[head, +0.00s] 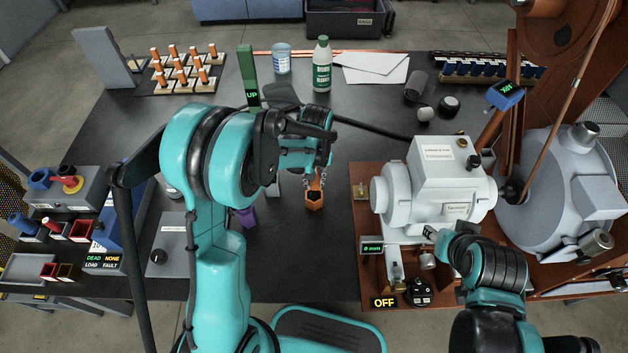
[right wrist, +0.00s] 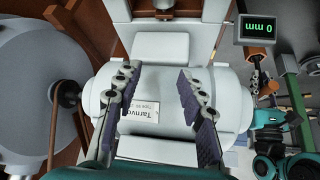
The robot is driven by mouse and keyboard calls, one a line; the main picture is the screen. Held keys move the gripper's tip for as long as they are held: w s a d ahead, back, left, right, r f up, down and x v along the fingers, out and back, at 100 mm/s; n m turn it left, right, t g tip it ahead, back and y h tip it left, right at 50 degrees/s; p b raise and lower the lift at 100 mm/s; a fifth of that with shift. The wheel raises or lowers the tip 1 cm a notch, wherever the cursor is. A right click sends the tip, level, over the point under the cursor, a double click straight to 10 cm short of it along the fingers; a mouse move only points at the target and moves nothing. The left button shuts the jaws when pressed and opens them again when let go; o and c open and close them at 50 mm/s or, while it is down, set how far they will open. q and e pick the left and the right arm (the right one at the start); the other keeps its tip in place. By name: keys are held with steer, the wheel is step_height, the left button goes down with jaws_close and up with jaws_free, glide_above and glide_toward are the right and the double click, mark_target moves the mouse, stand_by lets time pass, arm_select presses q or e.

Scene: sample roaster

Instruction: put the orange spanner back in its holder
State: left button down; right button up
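The orange spanner (head: 315,198) is upright below my left gripper (head: 316,176), with its hexagonal ring end lowest, over the dark bench. The left fingertips lie on both sides of its shank and appear closed on it. My right gripper (right wrist: 157,95) is open and empty in the right wrist view. Its fingers are spread in front of the white motor housing (right wrist: 220,85), which carries a name label. In the head view that housing (head: 437,160) stands on the brown base. I cannot make out for certain which thing is the spanner's holder.
A purple piece (head: 243,216) and a grey plate (head: 172,243) are left of the spanner, partly behind my left arm. A green post marked UP (head: 248,76), a white-and-green bottle (head: 322,65) and a blue cup (head: 281,59) stand behind. Bare bench lies between the spanner and brown base (head: 363,255).

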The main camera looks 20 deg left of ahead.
arm_select(q)
steer(key=shift+f+b, duration=0.55)
steer(key=shift+f, duration=0.6)
steer(key=c, duration=1.3)
jaws_free()
step_height(320, 180, up, 12)
steer(key=shift+w+d, duration=0.1)
steer(key=shift+w, duration=0.05)
